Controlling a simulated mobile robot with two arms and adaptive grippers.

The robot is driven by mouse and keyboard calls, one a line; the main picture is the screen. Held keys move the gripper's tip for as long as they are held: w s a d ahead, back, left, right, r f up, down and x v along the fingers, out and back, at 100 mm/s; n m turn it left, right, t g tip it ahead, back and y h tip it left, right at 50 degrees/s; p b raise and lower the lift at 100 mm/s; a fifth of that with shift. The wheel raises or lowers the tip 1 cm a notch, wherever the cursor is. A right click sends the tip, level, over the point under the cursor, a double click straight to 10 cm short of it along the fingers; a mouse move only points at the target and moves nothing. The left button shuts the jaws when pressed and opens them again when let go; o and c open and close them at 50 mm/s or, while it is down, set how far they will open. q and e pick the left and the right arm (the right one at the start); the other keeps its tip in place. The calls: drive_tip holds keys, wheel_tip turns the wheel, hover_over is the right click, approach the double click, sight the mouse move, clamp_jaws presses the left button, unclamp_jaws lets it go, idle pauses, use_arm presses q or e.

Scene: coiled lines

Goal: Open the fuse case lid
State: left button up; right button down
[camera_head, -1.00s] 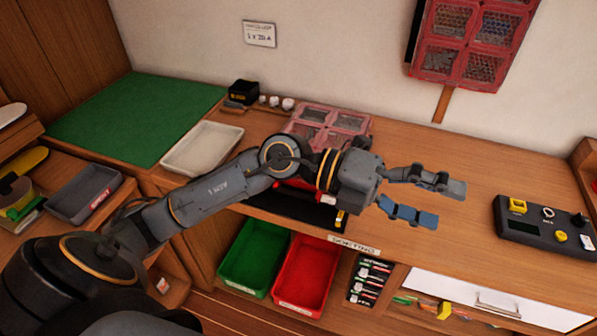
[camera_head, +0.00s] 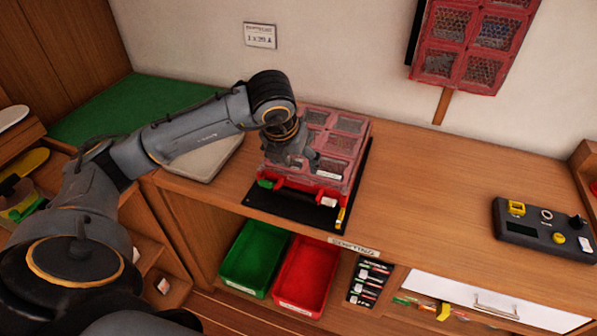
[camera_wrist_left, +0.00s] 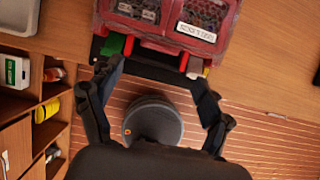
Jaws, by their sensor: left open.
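The fuse case (camera_head: 340,140) is a red case with a clear compartmented lid, and it stands shut on a black mat (camera_head: 290,207) on the bench. Its front has a red handle, a green latch (camera_head: 266,184) at the left and a pale latch (camera_head: 328,202) at the right. In the left wrist view the case front (camera_wrist_left: 170,35) with its label is at the top. My left gripper (camera_head: 300,160) is over the case's front left part and hides some of the lid. Its fingers (camera_wrist_left: 155,90) are spread and empty, short of the case front in the wrist view.
A green bin (camera_head: 253,257) and a red bin (camera_head: 305,275) stand below the bench edge. A black tester box (camera_head: 545,232) lies at the right. A pale tray (camera_head: 205,150) is left of the case, partly behind my arm.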

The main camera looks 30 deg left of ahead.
sight(300, 178)
use_arm(q)
drive_tip(key=p+x, duration=0.1)
drive_tip(key=x, duration=0.7)
drive_tip(key=shift+d, duration=0.1)
drive_tip(key=shift+c, duration=0.2)
